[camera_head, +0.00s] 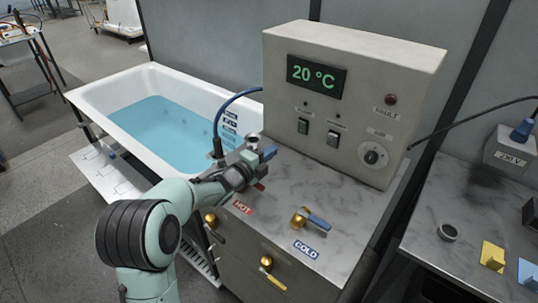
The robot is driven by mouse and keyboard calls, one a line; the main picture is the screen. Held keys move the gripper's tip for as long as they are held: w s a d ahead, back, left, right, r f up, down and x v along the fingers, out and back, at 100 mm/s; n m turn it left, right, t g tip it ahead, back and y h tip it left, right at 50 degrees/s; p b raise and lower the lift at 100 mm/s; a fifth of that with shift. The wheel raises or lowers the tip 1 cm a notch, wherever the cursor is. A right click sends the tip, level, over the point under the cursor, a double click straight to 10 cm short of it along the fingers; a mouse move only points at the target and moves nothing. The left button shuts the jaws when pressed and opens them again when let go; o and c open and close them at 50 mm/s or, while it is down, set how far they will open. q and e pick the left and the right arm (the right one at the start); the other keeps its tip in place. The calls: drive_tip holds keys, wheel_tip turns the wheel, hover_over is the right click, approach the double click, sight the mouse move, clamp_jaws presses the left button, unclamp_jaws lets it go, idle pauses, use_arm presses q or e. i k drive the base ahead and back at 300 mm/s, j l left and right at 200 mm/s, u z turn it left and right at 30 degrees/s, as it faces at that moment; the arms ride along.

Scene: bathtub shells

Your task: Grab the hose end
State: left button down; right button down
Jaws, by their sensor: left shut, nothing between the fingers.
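A blue hose (222,108) leaves the left side of the grey control box and arcs down to a dark end fitting (217,148) by the tub's near right rim. The foot of the fitting is hidden behind my left wrist. My left gripper (262,165) is over the counter's left edge, right of the hose end and above the HOT label. Its fingers are small and partly hidden; they are shut and hold nothing. Blue and red parts show around the fingers, and I cannot tell whether they belong to the gripper or a valve. My right gripper is out of view.
A white bathtub (92,90) with blue water stands behind my arm. The control box (345,95) reads 20 °C and stands on the marbled counter (345,195). A brass COLD valve (300,218) with a blue lever is on the counter. A second table (450,205) is at right.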

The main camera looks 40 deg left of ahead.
sight(217, 140)
drive_tip(key=k+l, duration=0.1)
drive_tip(key=k, duration=0.9)
